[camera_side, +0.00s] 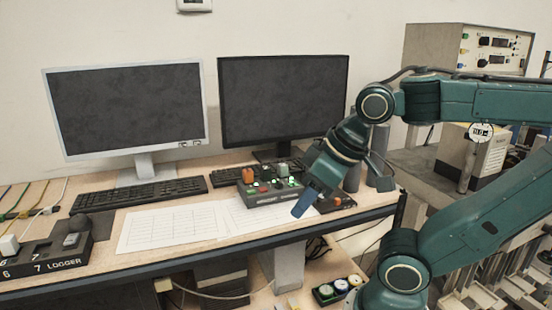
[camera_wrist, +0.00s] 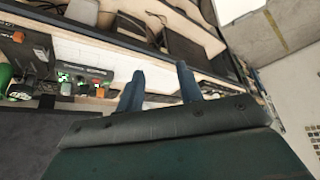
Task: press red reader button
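A dark control box (camera_side: 272,197) stands on the desk in front of the right monitor, with an orange-red knob (camera_side: 248,175), small lit green lights and small coloured buttons. Another dark unit (camera_side: 346,203) with an orange-red part lies just right of my gripper (camera_side: 304,204). No reader label is legible, so I cannot tell which red part is the reader button. My gripper points down by the box's right front corner; its blue fingers look apart from the box. In the wrist view my gripper (camera_wrist: 160,70) has two separated fingers with nothing between them. The green-lit box (camera_wrist: 85,80) is left of them.
Two monitors (camera_side: 126,108) and keyboards (camera_side: 138,194) stand behind white paper sheets (camera_side: 172,228). A box marked LOGGER (camera_side: 48,256) is at the desk's left. Grey cylinders (camera_side: 378,165) stand behind my gripper. The desk's front edge (camera_side: 180,257) is close below.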

